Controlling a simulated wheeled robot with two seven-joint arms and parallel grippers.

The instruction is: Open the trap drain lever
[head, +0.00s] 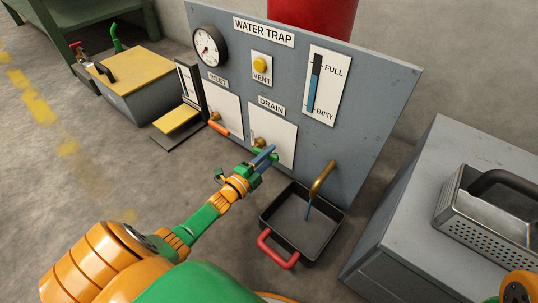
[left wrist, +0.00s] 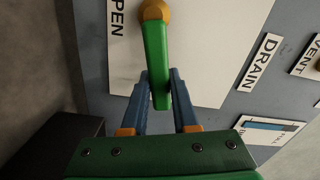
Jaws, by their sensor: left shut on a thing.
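The green drain lever (left wrist: 154,50) hangs from a brass pivot (left wrist: 154,11) on the white DRAIN plate (head: 281,143). My left gripper (left wrist: 161,92) is shut on the lever's free end, with a blue finger on each side. In the head view my left gripper (head: 264,157) is in front of the lower part of the DRAIN plate and hides most of the lever. The word OPEN, partly cut off, shows on the plate in the left wrist view. A blue stream runs from the brass spout (head: 323,177) into the black tray (head: 287,227). My right gripper is out of view.
The WATER TRAP panel (head: 385,88) carries a dial, a yellow VENT button (head: 260,64), an orange INLET lever (head: 218,128) and a level gauge (head: 314,88) with a tall blue column. A grey cabinet (head: 425,190) stands at right.

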